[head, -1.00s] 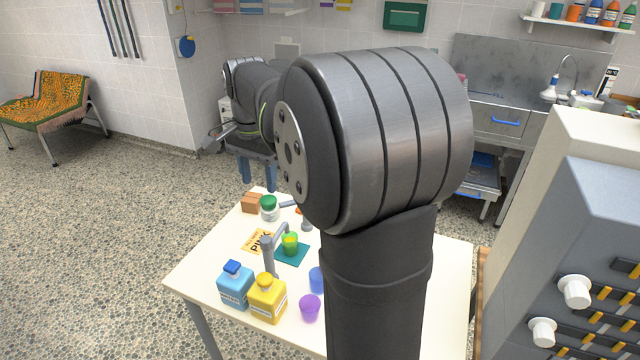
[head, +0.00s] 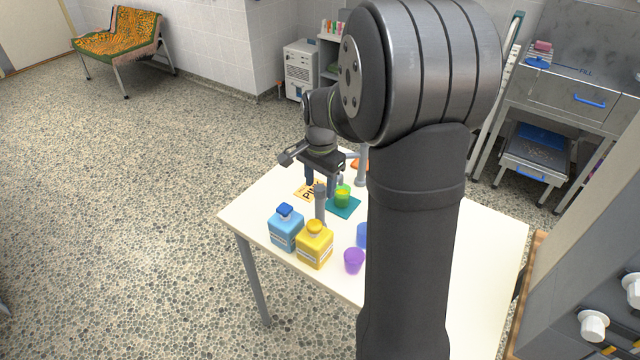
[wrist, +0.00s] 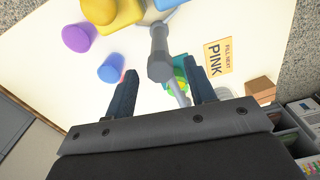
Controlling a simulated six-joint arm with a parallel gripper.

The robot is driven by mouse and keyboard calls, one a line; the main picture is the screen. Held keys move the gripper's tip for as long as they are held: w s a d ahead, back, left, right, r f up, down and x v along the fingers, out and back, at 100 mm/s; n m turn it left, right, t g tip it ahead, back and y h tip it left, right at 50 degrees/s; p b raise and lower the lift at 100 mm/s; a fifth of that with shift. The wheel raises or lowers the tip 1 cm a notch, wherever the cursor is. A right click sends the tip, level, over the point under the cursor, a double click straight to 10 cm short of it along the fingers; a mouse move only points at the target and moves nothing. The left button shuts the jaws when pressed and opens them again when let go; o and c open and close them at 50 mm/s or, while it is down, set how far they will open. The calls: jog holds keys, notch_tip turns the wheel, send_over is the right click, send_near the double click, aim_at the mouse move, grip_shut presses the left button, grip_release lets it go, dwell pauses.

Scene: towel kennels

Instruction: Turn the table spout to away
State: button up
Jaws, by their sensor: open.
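The table spout (head: 320,203) is a grey upright post near the middle of the white table. In the wrist view its top (wrist: 160,66) lies between my finger tips, and a thin grey arm runs from it toward the green cup (wrist: 183,88). That cup (head: 342,195) stands on a teal mat (head: 346,210). My gripper (head: 320,183) is open, pointing down just above and around the spout's top. In the wrist view my two dark fingers (wrist: 162,72) stand on either side of it. I cannot tell whether either touches it. In the head view my gripper hides the spout's arm.
A blue bottle (head: 286,230) and a yellow bottle (head: 315,245) stand close in front of the spout. A purple cup (head: 354,261) and a blue cup (head: 362,235) are to their right. A "PINK" card (head: 306,190) and a brown box (wrist: 261,88) lie nearby.

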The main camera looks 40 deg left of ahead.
jog(key=shift+f, duration=0.35)
grip_shut()
